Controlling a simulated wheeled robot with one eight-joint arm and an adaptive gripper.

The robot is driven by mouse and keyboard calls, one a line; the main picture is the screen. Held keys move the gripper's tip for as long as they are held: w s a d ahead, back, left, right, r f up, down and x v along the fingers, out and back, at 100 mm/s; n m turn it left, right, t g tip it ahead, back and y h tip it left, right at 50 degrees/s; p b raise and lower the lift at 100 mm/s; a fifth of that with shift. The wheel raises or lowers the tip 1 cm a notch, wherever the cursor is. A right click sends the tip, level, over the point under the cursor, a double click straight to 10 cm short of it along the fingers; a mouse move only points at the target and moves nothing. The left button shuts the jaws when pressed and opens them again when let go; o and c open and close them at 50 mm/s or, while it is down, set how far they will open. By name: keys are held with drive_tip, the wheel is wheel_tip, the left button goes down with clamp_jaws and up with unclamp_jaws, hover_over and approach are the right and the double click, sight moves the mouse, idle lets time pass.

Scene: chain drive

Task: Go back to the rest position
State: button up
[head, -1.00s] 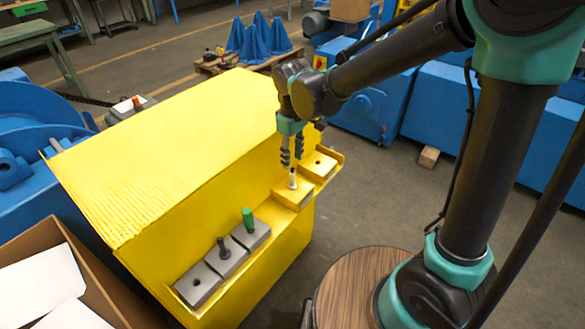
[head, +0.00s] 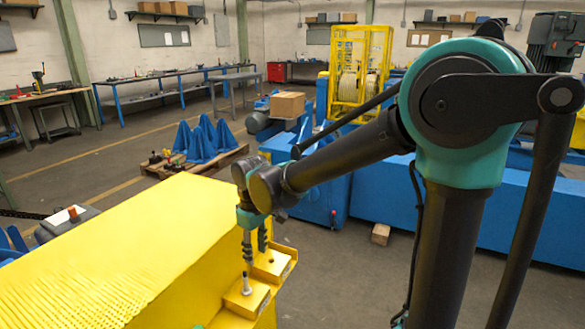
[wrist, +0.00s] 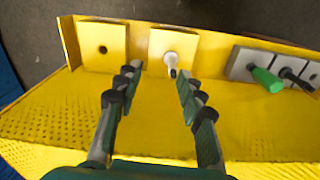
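My gripper (head: 254,240) hangs at the front edge of the yellow guard (head: 120,250), fingers pointing down. In the wrist view my gripper (wrist: 154,78) is open, with its fingers spread and nothing between their tips. A pale pin with a dark tip (wrist: 171,64) stands in a yellow block (wrist: 186,44) just beyond the fingertips. The same pin (head: 246,284) shows below the gripper in the head view. Another yellow block (wrist: 103,56) beside it has an empty hole.
A green-handled pin (wrist: 266,79) and a dark pin (wrist: 295,77) sit in grey blocks on the ledge. Blue machinery (head: 390,200) stands behind my arm. A pallet with blue cones (head: 205,138) is on the floor. Open floor (head: 345,270) lies right of the guard.

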drive_tip(key=d+f+m+t, duration=0.25)
drive_tip(key=d+m, duration=0.45)
drive_tip(key=d, duration=1.3)
drive_tip(key=s+d+f+m, duration=0.2)
drive_tip(key=d, duration=0.4)
drive_tip(key=s+d+f+m+t, duration=0.1)
drive_tip(key=s+d+f+m, duration=0.1)
drive_tip(key=d, duration=0.5)
drive_tip(key=shift+s+f+m, duration=0.4)
drive_tip(key=shift+s+m, duration=0.3)
drive_tip(key=shift+s, duration=0.05)
drive_tip(key=shift+d+t, duration=0.1)
drive_tip(key=shift+t, duration=0.15)
